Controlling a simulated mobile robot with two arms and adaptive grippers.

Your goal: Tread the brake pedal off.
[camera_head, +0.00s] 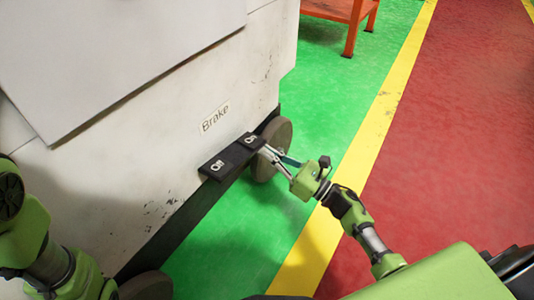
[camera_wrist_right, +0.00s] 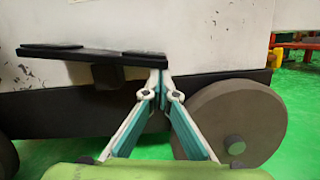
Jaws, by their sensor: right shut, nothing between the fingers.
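The black brake pedal sits low on the side of a white cabinet, under a "Brake" label (camera_head: 215,117). Its half marked "Off" (camera_head: 217,165) is on the left and its half marked "On" (camera_head: 251,141) is on the right. The wrist view shows the pedal from the front as two thin black plates, left (camera_wrist_right: 50,50) and right (camera_wrist_right: 135,58). My right gripper (camera_head: 268,151) is shut and empty, with its tips by the right end of the "On" half. In the wrist view its tips (camera_wrist_right: 161,80) are just below the right plate; contact is unclear. My left gripper is out of view.
A grey wheel (camera_head: 278,135) of the cabinet (camera_head: 190,80) is right behind my right fingers; it also shows in the wrist view (camera_wrist_right: 237,115). The green floor (camera_head: 240,235) is clear. An orange stand (camera_head: 350,35) is far back.

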